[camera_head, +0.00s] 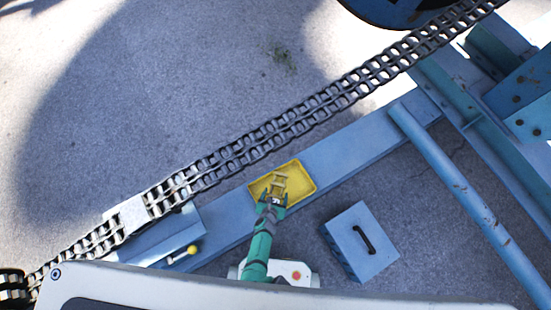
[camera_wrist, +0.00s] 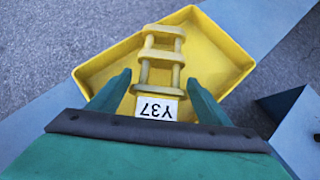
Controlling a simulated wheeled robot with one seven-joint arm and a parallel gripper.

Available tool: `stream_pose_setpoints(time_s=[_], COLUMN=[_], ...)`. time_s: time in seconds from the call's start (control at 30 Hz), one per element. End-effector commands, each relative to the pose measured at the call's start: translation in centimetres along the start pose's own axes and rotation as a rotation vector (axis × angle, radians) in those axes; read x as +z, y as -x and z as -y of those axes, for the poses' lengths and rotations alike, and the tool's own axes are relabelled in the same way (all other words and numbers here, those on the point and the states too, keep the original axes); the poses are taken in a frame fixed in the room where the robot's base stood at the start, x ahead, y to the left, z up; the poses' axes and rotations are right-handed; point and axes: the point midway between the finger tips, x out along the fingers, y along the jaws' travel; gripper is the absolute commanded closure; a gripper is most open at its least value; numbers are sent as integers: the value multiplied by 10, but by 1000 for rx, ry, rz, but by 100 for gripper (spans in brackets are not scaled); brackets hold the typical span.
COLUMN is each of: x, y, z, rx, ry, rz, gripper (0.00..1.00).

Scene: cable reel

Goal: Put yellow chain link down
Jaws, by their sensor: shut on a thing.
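The yellow chain link (camera_wrist: 161,56) is ladder-shaped, with a white tag reading Y37 at its near end. My gripper (camera_wrist: 158,79) is shut on the link, one green finger on either side of its near part. The link is over the yellow tray (camera_wrist: 222,55); I cannot tell whether it touches the tray floor. In the head view my gripper (camera_head: 272,199) reaches the near side of the tray (camera_head: 303,180), with the link (camera_head: 279,183) inside the tray's outline. The finger contact on the link is not clearly seen.
The tray sits on a blue beam (camera_head: 350,145). A long grey double chain (camera_head: 290,118) runs diagonally behind it. A blue box with a black handle (camera_head: 361,245) stands to the right. A yellow-knobbed lever (camera_head: 192,250) is at left. A blue tube (camera_head: 460,190) slants at right.

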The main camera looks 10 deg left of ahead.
Motion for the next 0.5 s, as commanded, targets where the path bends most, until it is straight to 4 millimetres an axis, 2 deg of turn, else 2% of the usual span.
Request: stream_pose_setpoints(time_s=[0.2,0.5], x=[-12,-20], y=[-16,-22], z=[1,2], rx=[0,-2], ry=[2,0], rz=[1,2], gripper=[70,70])
